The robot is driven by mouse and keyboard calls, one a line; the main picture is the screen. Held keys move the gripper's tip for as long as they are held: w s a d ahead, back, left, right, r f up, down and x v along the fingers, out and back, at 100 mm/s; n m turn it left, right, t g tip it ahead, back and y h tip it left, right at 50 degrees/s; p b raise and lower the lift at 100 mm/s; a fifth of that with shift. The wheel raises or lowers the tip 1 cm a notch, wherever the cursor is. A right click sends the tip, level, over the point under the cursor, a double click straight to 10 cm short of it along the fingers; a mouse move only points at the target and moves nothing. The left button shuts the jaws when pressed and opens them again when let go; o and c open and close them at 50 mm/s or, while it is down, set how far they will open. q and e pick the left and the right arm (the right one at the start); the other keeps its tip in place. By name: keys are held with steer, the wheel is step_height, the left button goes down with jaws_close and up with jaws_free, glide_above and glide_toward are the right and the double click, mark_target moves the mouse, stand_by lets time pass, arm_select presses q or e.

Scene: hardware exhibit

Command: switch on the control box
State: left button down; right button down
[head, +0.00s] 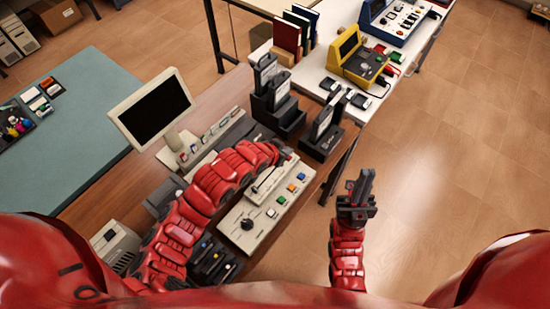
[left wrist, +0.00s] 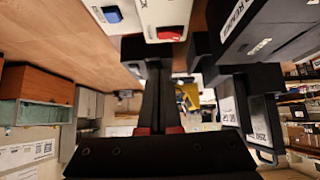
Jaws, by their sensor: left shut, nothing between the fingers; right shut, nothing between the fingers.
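The beige control box (head: 238,228) lies on the wooden desk in the head view, with a black knob and a row of blue, orange, green and white buttons. My left arm reaches across it. My left gripper (head: 287,153) is at its far end, shut and empty. In the left wrist view its closed fingers (left wrist: 160,55) point at a pale housing (left wrist: 160,12) with a red button (left wrist: 168,35); contact cannot be told. A blue button (left wrist: 112,14) shows beside it. My right gripper (head: 365,182) is shut and empty, over the floor right of the desk.
Black stands with labelled devices (head: 320,138) rise close to my left gripper. A monitor (head: 150,108) stands at left. A yellow box (head: 362,60) and a blue box (head: 395,22) sit on the white table (head: 340,12). The floor (head: 450,170) at right is clear.

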arm_select(q)
steer(key=s+b+v, duration=0.1)
steer(key=b+v, duration=0.1)
steer(key=v, duration=0.6)
steer(key=shift+d, duration=0.25)
steer(key=shift+s+r, duration=0.1)
steer(key=shift+s, duration=0.15)
